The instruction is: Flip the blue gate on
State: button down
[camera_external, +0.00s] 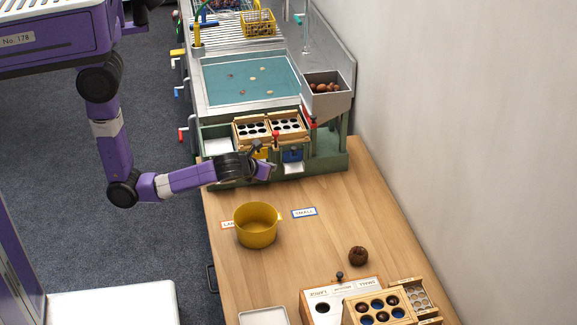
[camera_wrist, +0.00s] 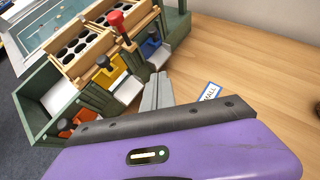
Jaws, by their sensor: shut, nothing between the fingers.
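The blue gate (camera_external: 292,155) is on the front of the green sorting machine, at its right side, above a white chute. In the wrist view the blue gate (camera_wrist: 151,46) is near the top centre, with a dark knob above it. My gripper (camera_external: 268,172) is just in front of the machine, left of the blue gate. In the wrist view my gripper (camera_wrist: 158,78) has its grey fingers together and empty, pointing toward the machine just below the blue gate. The fingers look apart from the gate.
A yellow gate (camera_wrist: 108,76) and an orange gate (camera_wrist: 82,117) are left of the blue one. A red-knobbed lever (camera_wrist: 117,18) stands above. A yellow pot (camera_external: 257,227) and a SMALL label (camera_external: 304,212) are on the wooden table, with a chestnut (camera_external: 358,256) nearer the front.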

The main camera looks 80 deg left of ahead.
aim_at(293, 155)
jog(key=shift+w+a+f+p, duration=0.1)
jog(key=shift+w+a+f, duration=0.3)
jog(key=shift+w+a, duration=0.9)
jog(key=shift+w+a+f+p, duration=0.1)
jog(key=shift+w+a+f, duration=0.35)
jog(key=shift+w+a, duration=0.8)
jog(key=shift+w+a+f+p, duration=0.1)
jog(key=shift+w+a+f, duration=0.3)
jog(key=shift+w+a, duration=0.9)
jog(key=shift+r, duration=0.1)
